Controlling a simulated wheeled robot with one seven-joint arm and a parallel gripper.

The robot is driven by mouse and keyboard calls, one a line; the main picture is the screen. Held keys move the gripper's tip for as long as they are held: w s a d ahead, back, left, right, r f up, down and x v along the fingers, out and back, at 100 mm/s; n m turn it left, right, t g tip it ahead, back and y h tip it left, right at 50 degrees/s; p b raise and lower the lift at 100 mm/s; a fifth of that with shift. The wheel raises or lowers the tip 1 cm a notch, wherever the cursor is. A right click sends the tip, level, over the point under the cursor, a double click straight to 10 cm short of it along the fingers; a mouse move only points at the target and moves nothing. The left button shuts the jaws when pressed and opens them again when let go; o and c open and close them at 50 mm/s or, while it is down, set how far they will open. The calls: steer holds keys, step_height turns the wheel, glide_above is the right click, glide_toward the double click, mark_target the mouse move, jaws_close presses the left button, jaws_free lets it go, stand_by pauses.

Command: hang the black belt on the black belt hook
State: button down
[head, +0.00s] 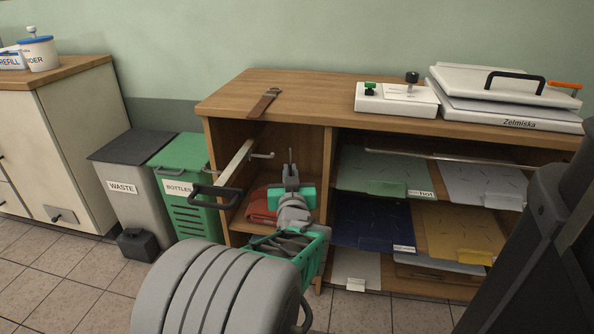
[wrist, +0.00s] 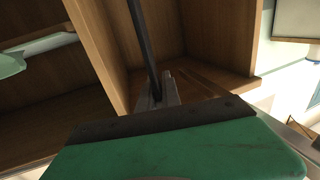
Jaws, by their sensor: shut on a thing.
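My gripper (head: 290,178), with green finger parts, is at the open left bay of the wooden cabinet. It is shut on a thin dark strip, seemingly the black belt (head: 290,156), which stands up above the fingers. In the wrist view the black belt (wrist: 143,45) shows as a narrow dark band running from the fingertips to the top edge. How much of it hangs is hidden. A pale rail (head: 238,158) with small hooks (head: 262,155) sticks out of the bay, left of my gripper. Its front end has a dark loop (head: 215,191). I cannot tell which hook is the black one.
A brown belt (head: 263,104) lies on the cabinet top (head: 310,88), its end over the front edge. A folded red cloth (head: 262,204) is in the bay. Shelves with coloured folders (head: 372,224) are at right; a green bin (head: 185,180) and grey bin (head: 130,175) stand left.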

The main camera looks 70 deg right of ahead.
steer(key=w+a+f+p, duration=0.1)
steer(key=w+p, duration=0.2)
steer(key=w, duration=0.3)
steer(key=shift+w+f, duration=0.2)
steer(key=shift+w, duration=0.15)
stand_by(0.7)
steer(key=c, duration=1.5)
jaws_free()
steer(key=shift+a, duration=0.1)
